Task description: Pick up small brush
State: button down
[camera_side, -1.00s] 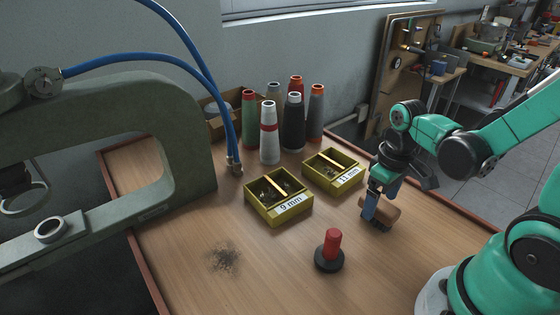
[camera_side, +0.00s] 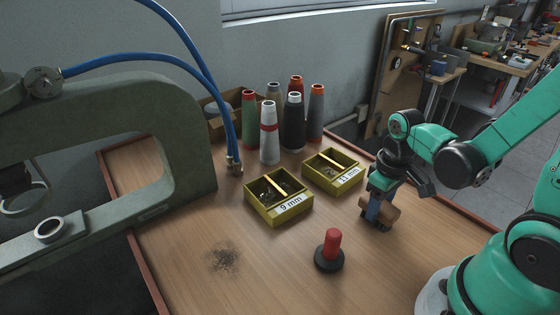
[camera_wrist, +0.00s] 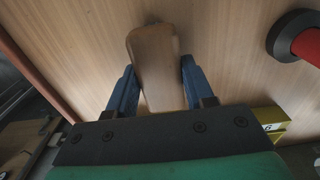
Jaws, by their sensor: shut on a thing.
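The small brush (camera_side: 391,213) has a tan wooden back and dark bristles below. It is at the right of the table in the side view, with its bristles at or very near the table top. My gripper (camera_side: 373,213) comes down over it, blue fingers shut on the brush. In the wrist view the brush (camera_wrist: 156,66) lies between the two blue fingers of my gripper (camera_wrist: 155,85), its long end pointing away. The bristles are hidden in the wrist view, and the far finger is largely hidden in the side view.
A red-handled tool on a black round base (camera_side: 331,251) stands left of the brush. Two yellow boxes, marked 9 mm (camera_side: 279,207) and 11 mm (camera_side: 333,182), lie behind. Thread cones (camera_side: 293,122) stand farther back. A dark debris patch (camera_side: 223,259) lies front left, near a green press (camera_side: 165,105).

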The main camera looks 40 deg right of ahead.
jog(key=shift+r, duration=0.25)
notch_tip(320, 180, up, 20)
jog(key=shift+f, duration=0.2)
dwell(0.5)
